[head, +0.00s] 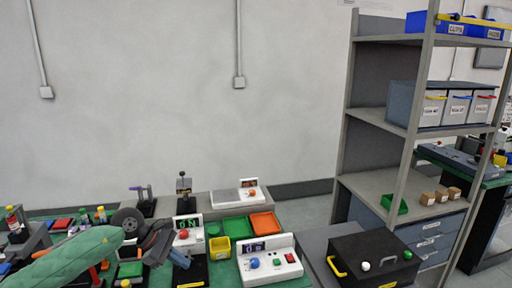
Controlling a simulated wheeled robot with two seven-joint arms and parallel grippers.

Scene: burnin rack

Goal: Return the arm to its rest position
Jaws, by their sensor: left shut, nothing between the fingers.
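My left arm (70,258), in a green sleeve, comes in from the lower left over the workbench. My left gripper (170,250) is at its end, shut and empty, above the bench and left of the yellow bin. It covers part of the bench items behind it. My right gripper is not in view.
The bench holds a yellow bin (219,247), green tray (228,227), orange tray (263,224) and white control box (268,262) with a display. A black case (374,262) with a yellow handle stands right. A grey shelf rack (400,120) rises behind it. Space above the bench is open.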

